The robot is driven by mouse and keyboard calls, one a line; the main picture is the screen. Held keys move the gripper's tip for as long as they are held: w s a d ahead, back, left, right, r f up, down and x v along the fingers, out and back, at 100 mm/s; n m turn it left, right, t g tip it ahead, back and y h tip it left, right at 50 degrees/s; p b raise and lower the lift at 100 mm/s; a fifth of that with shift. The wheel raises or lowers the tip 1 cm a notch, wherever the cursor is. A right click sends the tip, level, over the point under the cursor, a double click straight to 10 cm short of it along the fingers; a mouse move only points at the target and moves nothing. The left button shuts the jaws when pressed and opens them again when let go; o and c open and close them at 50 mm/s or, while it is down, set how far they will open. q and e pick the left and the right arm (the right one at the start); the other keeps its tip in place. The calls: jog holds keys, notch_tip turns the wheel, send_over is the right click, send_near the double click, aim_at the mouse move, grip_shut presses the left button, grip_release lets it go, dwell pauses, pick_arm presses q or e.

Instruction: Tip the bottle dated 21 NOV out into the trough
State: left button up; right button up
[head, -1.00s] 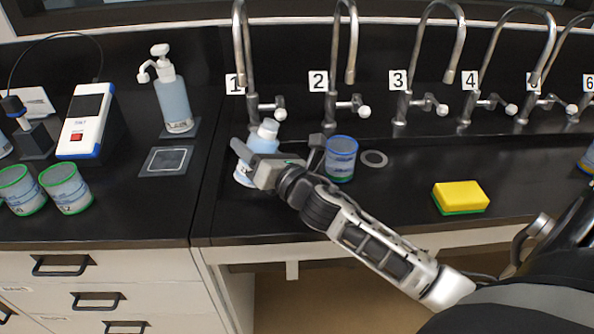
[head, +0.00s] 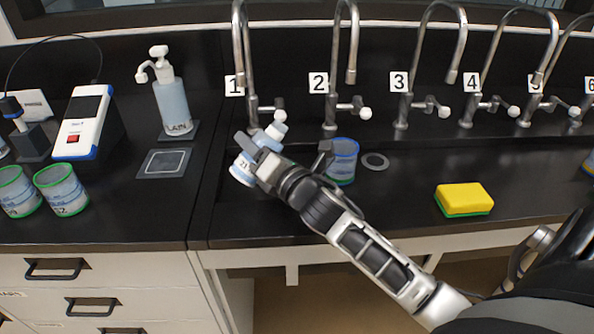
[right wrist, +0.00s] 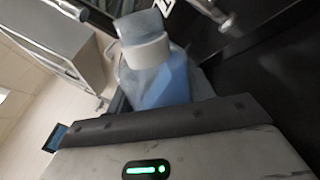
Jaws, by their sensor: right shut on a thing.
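The bottle (head: 244,171), pale blue with a white cap and a white label, is in my right gripper (head: 257,152), below tap 1. The label shows what looks like "21"; the rest is hidden or too small to read. The bottle tilts with its cap toward the upper right. In the right wrist view the bottle (right wrist: 158,80) stands between the jaws with its cap on top. The trough (head: 440,145) runs along the back under the taps. My left gripper is not in view.
A blue-rimmed beaker (head: 342,160) stands just right of my right gripper, beside a grey ring (head: 376,161). A yellow sponge (head: 464,198) lies further right. Taps rise along the back. A soap dispenser (head: 172,100) and two green-rimmed beakers (head: 62,190) are left.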

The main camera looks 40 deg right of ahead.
jog(key=shift+a+r+m, duration=0.2)
jog(key=shift+r+m, duration=0.3)
jog(key=shift+m, duration=0.4)
jog(key=shift+a+f+m+h+b, duration=0.15)
jog(key=shift+f+m+h+b, duration=0.2)
jog(key=shift+m+b, duration=0.55)
jog(key=shift+r+m, duration=0.6)
jog(key=shift+m, duration=0.4)
dwell(0.4)
jog(key=shift+d+f+m+t+h, duration=0.3)
jog(key=shift+d+m, duration=0.2)
jog(key=shift+m, duration=0.5)
dwell(0.5)
jog(key=shift+d+f+m+h+p, duration=0.2)
jog(key=shift+m+h+p, duration=0.15)
jog(key=shift+m, duration=0.7)
jog(key=shift+d+f+m+h+p, duration=0.1)
jog(key=shift+f+m+h+p, duration=0.2)
jog(key=shift+m, duration=0.75)
dwell(1.2)
